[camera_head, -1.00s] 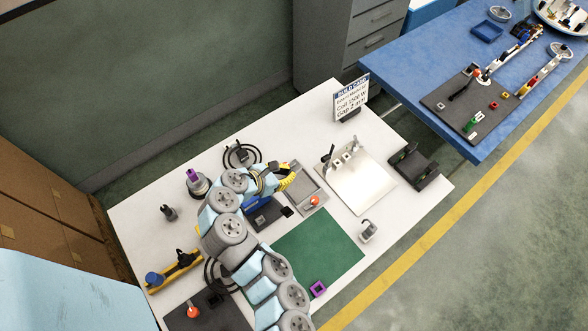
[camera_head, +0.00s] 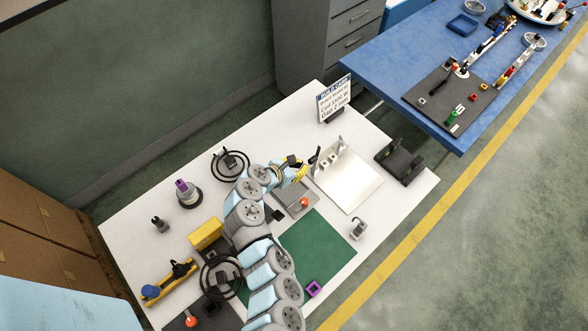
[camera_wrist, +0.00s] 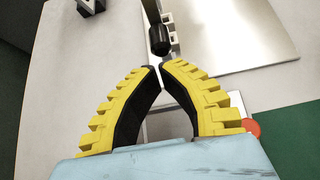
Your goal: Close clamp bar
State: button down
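A bright metal plate fixture (camera_head: 350,183) lies on the white table, with small blocks and upright parts along its left edge. A lever with a dark grip (camera_head: 314,157) stands at that edge; I take it for the clamp bar's handle. My gripper (camera_head: 304,169) is just left of it, above the table. In the wrist view, the black grip (camera_wrist: 159,40) is straight beyond my yellow fingertips (camera_wrist: 158,67), with no clear contact. The fingertips are almost together with a narrow gap, and nothing is between them. The plate (camera_wrist: 235,35) fills the upper right.
A grey tray (camera_head: 284,198) with a red knob (camera_head: 303,202) is below my gripper. A green mat (camera_head: 320,245), a build card (camera_head: 334,98) and a black cradle (camera_head: 400,163) are nearby. A blue table (camera_head: 400,60) stands behind at the right.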

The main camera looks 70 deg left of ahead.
jog(key=shift+w+a+f, duration=0.1)
jog(key=shift+w+a, duration=0.05)
jog(key=shift+w, duration=0.3)
jog(key=shift+r+p, duration=0.2)
jog(key=shift+p, duration=0.2)
jog(key=shift+w+p, duration=0.15)
jog(key=shift+p, duration=0.3)
